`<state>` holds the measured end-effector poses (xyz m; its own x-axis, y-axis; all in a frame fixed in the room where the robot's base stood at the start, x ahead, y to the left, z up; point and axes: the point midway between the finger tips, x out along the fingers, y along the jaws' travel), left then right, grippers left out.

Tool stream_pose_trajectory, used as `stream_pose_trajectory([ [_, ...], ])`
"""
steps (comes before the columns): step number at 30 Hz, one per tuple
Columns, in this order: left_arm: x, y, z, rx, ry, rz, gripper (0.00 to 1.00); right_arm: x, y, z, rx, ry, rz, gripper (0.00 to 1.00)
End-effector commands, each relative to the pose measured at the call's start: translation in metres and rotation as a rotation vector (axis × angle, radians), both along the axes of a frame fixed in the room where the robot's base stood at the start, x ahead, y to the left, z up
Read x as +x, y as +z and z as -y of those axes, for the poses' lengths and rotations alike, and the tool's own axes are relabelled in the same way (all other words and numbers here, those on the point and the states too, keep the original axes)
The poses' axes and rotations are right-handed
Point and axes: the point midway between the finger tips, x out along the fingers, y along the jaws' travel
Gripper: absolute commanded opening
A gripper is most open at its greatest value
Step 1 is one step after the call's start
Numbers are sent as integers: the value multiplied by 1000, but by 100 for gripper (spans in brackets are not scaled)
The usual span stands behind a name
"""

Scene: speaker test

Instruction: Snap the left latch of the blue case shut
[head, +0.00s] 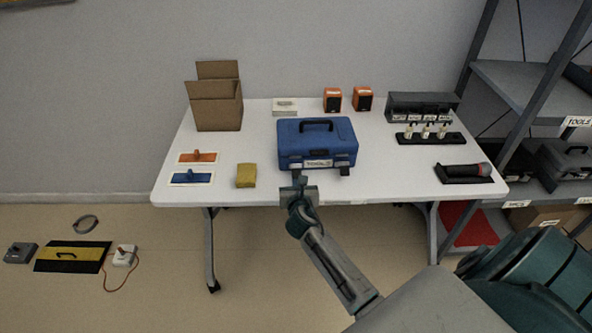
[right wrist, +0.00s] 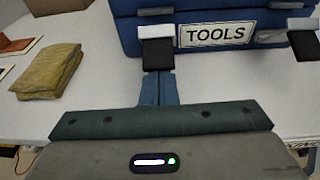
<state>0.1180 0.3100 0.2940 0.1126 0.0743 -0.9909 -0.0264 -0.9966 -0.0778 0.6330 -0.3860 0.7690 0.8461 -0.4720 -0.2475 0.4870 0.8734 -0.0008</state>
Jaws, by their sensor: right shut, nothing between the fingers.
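The blue case (head: 317,140) stands closed-lidded near the front middle of the white table, its handle on top. A "TOOLS" label (right wrist: 216,34) is on its front. The left latch (right wrist: 157,42) has a pale bar and a dark tab below, left of the label. The right latch (right wrist: 303,44) has a similar dark tab, right of the label. I cannot tell how far either latch is pressed in. My right gripper (head: 297,182) is shut and empty, in front of the left latch. In the right wrist view its fingertips (right wrist: 158,82) are just below that latch's tab; contact is unclear. My left gripper is out of view.
A yellow cloth (head: 246,175) lies left of the case, with orange (head: 198,157) and blue (head: 192,178) tools on pads beyond. A cardboard box (head: 217,108) stands at back left. A black tray with a dark tool (head: 464,173) lies right. Table between is clear.

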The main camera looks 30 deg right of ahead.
Motion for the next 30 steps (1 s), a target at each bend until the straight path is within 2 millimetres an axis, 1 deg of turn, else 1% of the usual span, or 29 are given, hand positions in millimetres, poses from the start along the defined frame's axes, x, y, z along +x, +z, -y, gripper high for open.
stream_pose_trajectory([
  [6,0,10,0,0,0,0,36,-16,1,-9,1,0,-2,0],
  [21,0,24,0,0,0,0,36,-50,1,-29,2,1,-1,0],
  [24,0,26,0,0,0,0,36,-56,1,-31,2,1,0,0],
  [30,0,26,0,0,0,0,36,-59,0,-33,1,1,1,0],
])
